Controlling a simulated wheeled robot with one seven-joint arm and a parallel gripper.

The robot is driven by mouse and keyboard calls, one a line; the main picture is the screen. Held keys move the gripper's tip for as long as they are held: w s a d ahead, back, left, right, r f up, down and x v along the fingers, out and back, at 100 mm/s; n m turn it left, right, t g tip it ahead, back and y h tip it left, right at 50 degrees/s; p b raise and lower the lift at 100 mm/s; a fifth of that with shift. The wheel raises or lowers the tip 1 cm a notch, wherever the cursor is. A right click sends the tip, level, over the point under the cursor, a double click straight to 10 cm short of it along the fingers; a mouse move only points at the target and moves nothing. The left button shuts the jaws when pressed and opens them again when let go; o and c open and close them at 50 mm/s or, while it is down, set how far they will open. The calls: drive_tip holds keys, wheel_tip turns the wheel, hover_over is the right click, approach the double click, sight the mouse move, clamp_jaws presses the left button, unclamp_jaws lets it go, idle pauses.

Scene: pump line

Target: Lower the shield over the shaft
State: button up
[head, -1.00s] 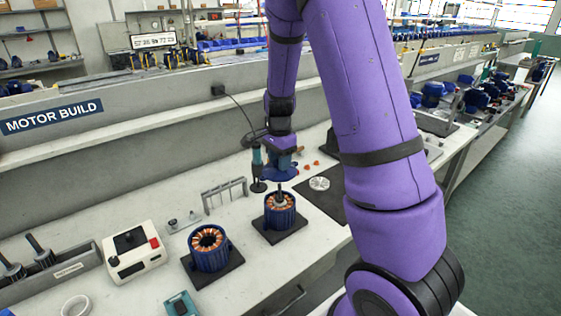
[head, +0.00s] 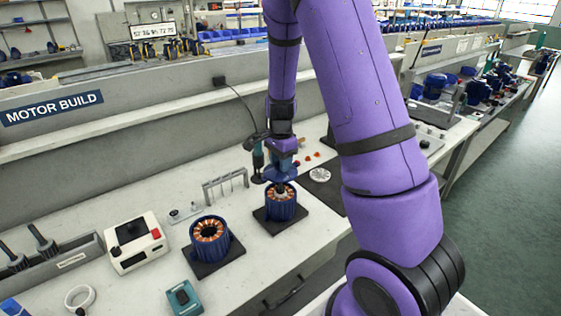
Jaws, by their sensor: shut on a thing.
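My gripper (head: 281,163) points down over the right-hand motor and is shut on the blue end shield (head: 276,175). The shield is held roughly level just above the blue motor housing (head: 281,211), which has copper windings inside its rim. The shaft (head: 280,188) stands upright in the middle of this housing, with its upper part hidden by the shield. A small gap shows between shield and housing rim. I cannot tell whether the shaft tip is inside the shield's hole. The housing sits on a dark square base (head: 268,225).
A second blue stator (head: 209,241) with an open centre stands to the left. A teal hand tool (head: 257,160) hangs beside my gripper. A metal rack (head: 225,183), a white control box (head: 134,242) and a silver disc (head: 320,174) on a dark mat are nearby.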

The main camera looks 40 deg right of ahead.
drive_tip(key=shift+f, duration=3.45)
idle(0.7)
drive_tip(key=o, duration=1.2)
drive_tip(key=shift+o, duration=0.2)
drive_tip(key=shift+r, duration=0.1)
wheel_tip(320, 180, up, 12)
idle(0.9)
idle(0.4)
